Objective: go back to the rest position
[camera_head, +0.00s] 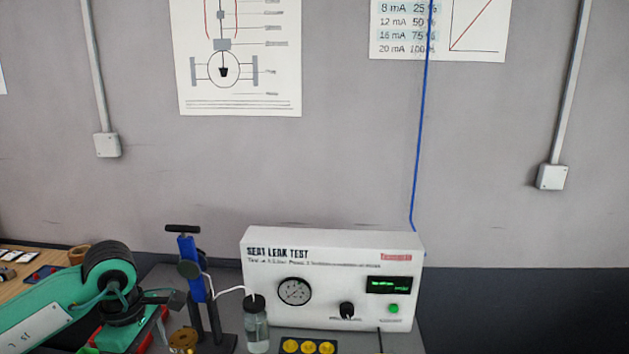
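My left arm (45,305) comes in from the lower left, green with black joints. Its wrist bends down at the lower left, and I make out no gripper fingers there. My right arm and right gripper are not in the picture. The white seat leak test box (335,255) stands on the bench, with a round gauge (295,291), a black knob (346,310), a lit green display (388,285) and a green button (393,309).
A blue hand pump (190,262) stands close to the right of my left wrist. A clear jar (257,330) with a white tube and several yellow discs (310,347) sit before the box. A wooden surface (20,280) lies behind my arm.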

